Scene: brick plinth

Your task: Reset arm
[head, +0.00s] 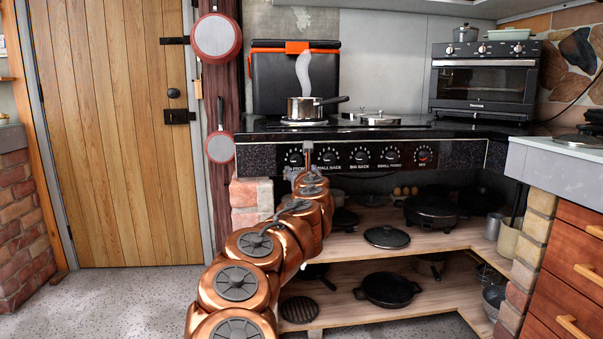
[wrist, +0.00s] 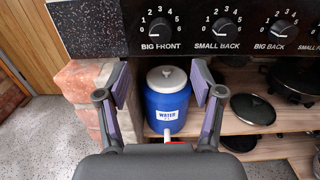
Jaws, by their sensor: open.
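My gripper (wrist: 160,98) is open and empty in the wrist view, its two purple-padded fingers spread apart. In the wrist view the knobs, marked "BIG FRONT" and "SMALL BACK", are above the fingers. A blue water container (wrist: 167,105) with a white lid shows between and beyond the fingers; I cannot tell that anything touches it.
A steaming pot (head: 305,108) stands on the cooktop. Below, wooden shelves (head: 440,240) hold black pans and a lid (head: 387,237). A brick plinth (wrist: 84,95) is close left of the gripper. Drawers (head: 570,260) are at the right. The floor by the wooden door (head: 115,130) is clear.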

